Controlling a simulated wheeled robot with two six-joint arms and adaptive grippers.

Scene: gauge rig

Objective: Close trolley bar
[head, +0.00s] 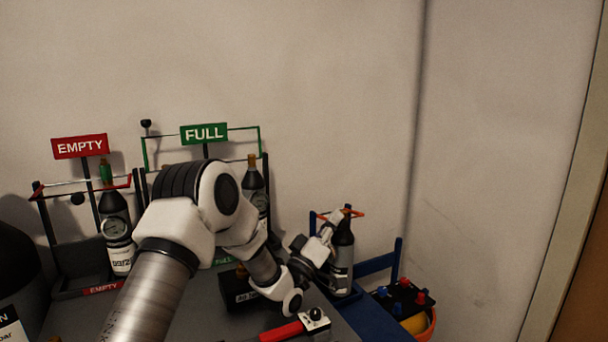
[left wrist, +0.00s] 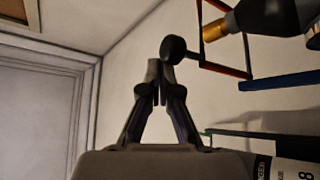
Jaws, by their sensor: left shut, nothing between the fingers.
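The blue trolley (head: 376,317) stands right of centre in the head view, with a dark cylinder (head: 343,260) upright in it. Its orange-red bar (head: 357,213) is near the cylinder's neck; the bar also shows in the left wrist view (left wrist: 224,70). A round black knob (left wrist: 173,49) sits at the bar's near side. My left gripper (head: 341,216) is by the bar, its fingers shut and empty. In the left wrist view its fingertips (left wrist: 159,70) are right beside the knob; I cannot tell whether they touch. My right gripper is out of view.
Racks signed EMPTY (head: 80,146) and FULL (head: 204,133) hold cylinders at the left. A red-handled tool (head: 285,331) lies on the grey surface below my arm. An orange bucket (head: 417,325) with red and blue knobbed parts is right of the trolley. The wall beyond is bare.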

